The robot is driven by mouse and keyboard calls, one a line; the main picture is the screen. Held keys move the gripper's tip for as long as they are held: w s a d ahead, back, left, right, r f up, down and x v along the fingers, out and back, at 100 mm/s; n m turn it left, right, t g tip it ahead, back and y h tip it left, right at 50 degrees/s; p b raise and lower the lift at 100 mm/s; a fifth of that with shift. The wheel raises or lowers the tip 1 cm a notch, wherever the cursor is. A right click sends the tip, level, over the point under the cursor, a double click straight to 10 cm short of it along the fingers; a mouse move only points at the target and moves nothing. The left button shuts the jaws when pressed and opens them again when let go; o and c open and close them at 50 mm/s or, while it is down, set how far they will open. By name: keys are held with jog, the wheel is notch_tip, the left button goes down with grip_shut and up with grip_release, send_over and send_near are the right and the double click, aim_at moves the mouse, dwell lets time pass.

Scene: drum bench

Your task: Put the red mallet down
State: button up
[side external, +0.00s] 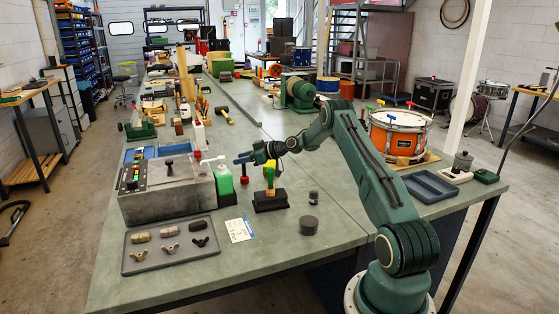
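My gripper (244,157) is above the bench, left of the mallet stand, and looks shut on a red mallet (244,180). The mallet hangs below the fingers, its red end downward. Whether that end touches the bench top cannot be told from this angle. A dark stand (270,202) just to the right holds upright pieces in yellow and green, with a bit of red near the top. The fingers are small in this view, and their exact grip is hard to see.
A tray of small parts (135,265), a card (240,230) and a dark cylinder (309,225) lie nearer. An orange drum (400,142) stands right.

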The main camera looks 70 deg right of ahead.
jog(key=v, duration=0.7)
jog(key=shift+s+r, duration=0.2)
dwell(0.5)
jog(key=s+a+r+g, duration=0.1)
jog(key=a+r+g, duration=0.1)
jog(key=a+r, duration=0.6)
jog(key=s+a+r+n+g, duration=0.15)
jog(key=a+r, duration=0.25)
jog(key=a, duration=0.7)
jog(key=s+a+r+m+g, duration=0.15)
jog(key=a+r, duration=0.35)
jog(key=a, duration=0.5)
jog(key=s+a+r+g+h, duration=0.1)
jog(key=s+a+r+g, duration=0.15)
jog(key=s+a, duration=0.75)
jog(key=s+a+f+m+h, duration=0.1)
jog(key=s+a+f+m, duration=0.1)
jog(key=s, duration=1.4)
jog(key=shift+s+a+f+g, duration=0.25)
jog(key=shift+s+a+g, duration=0.1)
jog(key=shift+s, duration=0.05)
